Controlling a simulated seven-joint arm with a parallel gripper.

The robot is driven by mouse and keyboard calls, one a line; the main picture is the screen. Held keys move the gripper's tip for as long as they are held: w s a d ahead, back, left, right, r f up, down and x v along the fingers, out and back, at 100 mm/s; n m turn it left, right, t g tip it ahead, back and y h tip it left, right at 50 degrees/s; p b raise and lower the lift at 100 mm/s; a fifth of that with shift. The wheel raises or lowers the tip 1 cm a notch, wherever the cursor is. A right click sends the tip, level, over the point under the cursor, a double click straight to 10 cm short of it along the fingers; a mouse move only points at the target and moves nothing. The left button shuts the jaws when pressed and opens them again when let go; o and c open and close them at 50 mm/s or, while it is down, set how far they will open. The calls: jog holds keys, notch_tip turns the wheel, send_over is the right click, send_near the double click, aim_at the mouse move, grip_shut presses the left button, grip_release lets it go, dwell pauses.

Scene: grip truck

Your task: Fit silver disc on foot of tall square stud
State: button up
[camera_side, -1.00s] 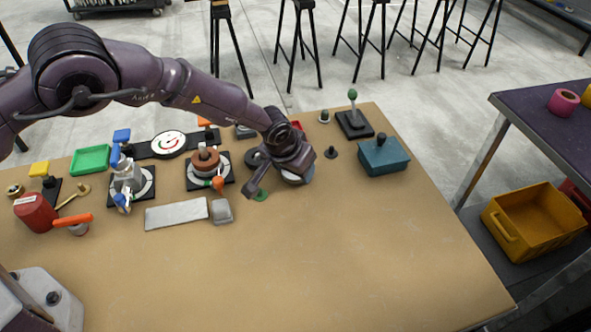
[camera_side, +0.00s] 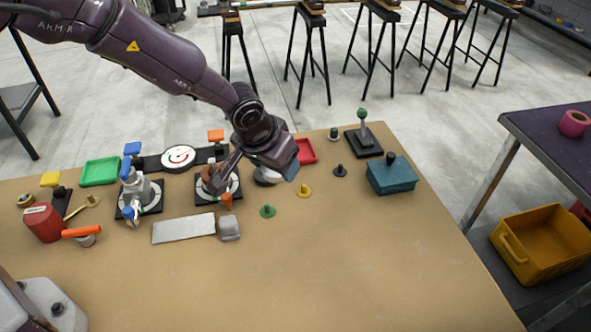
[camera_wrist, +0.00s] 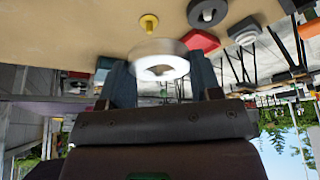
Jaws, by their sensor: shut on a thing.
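The silver disc (camera_wrist: 158,62), a ring with a wide hole, is held between the two blue-grey fingertips of my gripper (camera_wrist: 162,82) in the wrist view. In the side view my gripper (camera_side: 288,168) hangs over the back part of the table, left of the red tray and behind the yellow peg. A pale rim shows beside it there, but the hand covers much of it. I cannot tell for sure which upright is the tall square stud. A post with a green knob (camera_side: 362,128) stands on a black square base at the back right.
A yellow peg (camera_side: 303,191), a green peg (camera_side: 268,211) and a black peg (camera_side: 340,170) stand nearby. The red tray (camera_side: 306,152) is close behind. A teal box (camera_side: 391,176) stands right. Round fixtures crowd the left. The front of the table is clear.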

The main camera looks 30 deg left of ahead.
jog(key=s+a+r, duration=0.3)
jog(key=s, duration=0.3)
jog(key=n+g+y, duration=0.1)
jog(key=n+y, duration=0.2)
jog(key=n, duration=0.6)
send_over(211, 161)
jog(key=shift+w+d+r, duration=0.15)
jog(key=shift+r, duration=0.25)
jog(key=shift+n+y, duration=0.3)
jog(key=shift+n, duration=0.1)
jog(key=shift+g, duration=0.3)
jog(key=shift+f, duration=2.5)
jog(key=shift+f, duration=0.25)
jog(key=shift+f, duration=0.5)
jog(key=shift+s+f, duration=0.2)
jog(key=shift+f, duration=0.15)
jog(key=shift+f, duration=0.35)
